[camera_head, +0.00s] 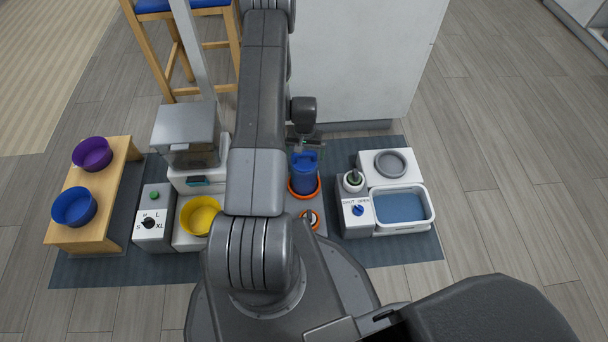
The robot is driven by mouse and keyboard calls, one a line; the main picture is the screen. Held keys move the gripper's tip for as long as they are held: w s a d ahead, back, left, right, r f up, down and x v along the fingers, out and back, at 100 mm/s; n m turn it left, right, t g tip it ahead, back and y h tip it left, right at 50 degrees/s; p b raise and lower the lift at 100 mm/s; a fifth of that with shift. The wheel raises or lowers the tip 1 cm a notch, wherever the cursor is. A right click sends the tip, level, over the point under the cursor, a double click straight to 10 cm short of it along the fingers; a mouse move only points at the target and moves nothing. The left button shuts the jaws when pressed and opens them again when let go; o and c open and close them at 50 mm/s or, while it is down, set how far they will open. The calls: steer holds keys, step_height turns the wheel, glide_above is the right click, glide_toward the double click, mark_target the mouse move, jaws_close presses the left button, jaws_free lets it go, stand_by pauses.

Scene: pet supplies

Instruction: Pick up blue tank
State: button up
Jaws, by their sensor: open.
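The blue tank (304,176) stands upright in an orange ring on a grey base (308,230), just right of my arm. My gripper (303,141) is above the tank's top, at its far side. It is open, and nothing shows between its fingers. The fingers are small and partly hidden by the wrist, so I cannot tell whether they touch the tank.
Left are a feeder (185,135) with a yellow bowl (200,215), a dial box (153,218) and a wooden stand (115,190) with purple and blue bowls. A white wall panel (365,60) stands behind.

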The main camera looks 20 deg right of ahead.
mark_target(304, 160)
step_height(304, 160, down, 4)
steer(key=shift+w+f+b, duration=0.15)
steer(key=shift+f+b, duration=0.1)
steer(key=shift+b, duration=0.45)
steer(key=shift+r, duration=0.15)
steer(key=c, duration=1.2)
